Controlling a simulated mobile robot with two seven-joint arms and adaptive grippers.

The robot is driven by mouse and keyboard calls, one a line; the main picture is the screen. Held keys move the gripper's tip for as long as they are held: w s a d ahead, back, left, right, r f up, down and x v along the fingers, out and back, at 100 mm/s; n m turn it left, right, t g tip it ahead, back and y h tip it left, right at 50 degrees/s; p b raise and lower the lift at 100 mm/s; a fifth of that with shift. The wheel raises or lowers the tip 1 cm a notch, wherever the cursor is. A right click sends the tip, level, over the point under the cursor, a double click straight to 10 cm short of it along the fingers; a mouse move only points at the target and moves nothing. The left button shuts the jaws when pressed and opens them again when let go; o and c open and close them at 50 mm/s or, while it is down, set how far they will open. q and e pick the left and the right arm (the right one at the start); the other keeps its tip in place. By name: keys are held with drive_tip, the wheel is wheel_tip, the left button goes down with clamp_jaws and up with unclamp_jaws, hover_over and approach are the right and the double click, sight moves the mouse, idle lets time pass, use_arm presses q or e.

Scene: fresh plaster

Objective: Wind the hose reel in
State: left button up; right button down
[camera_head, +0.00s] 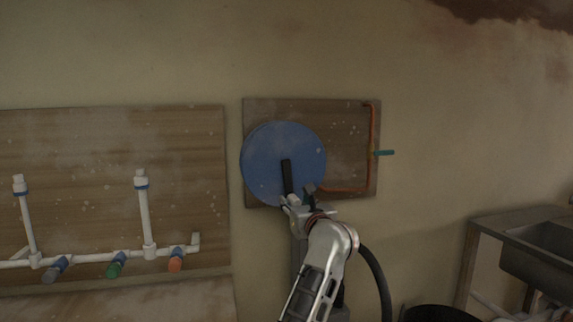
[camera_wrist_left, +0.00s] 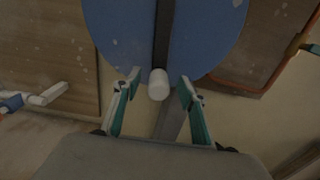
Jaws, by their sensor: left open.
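The hose reel is a blue disc (camera_head: 262,165) on a wooden board, with a dark crank bar (camera_head: 287,176) pointing down from its middle. In the left wrist view the disc (camera_wrist_left: 110,30) fills the top, and the bar (camera_wrist_left: 163,35) ends near a pale rounded handle (camera_wrist_left: 158,84). My left gripper (camera_head: 298,197) is at the reel's lower edge in the head view. In the wrist view its two fingers (camera_wrist_left: 160,86) are open, one on each side of the handle, with gaps visible. The handle is hidden behind the gripper in the head view. My right gripper is not in view.
A copper pipe with a teal valve lever (camera_head: 384,153) runs on the board (camera_head: 345,120) right of the reel. White pipes (camera_head: 145,215) with coloured valves are on a larger board at left. A sink (camera_head: 540,245) stands at lower right. The wall between is clear.

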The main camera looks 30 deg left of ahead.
use_arm(q)
drive_tip(key=shift+p+v, duration=0.5)
drive_tip(key=shift+v, duration=1.3)
drive_tip(key=p+v, duration=0.1)
drive_tip(key=v, duration=0.4)
drive_tip(key=shift+s+d+f, duration=0.15)
drive_tip(key=shift+d, duration=0.05)
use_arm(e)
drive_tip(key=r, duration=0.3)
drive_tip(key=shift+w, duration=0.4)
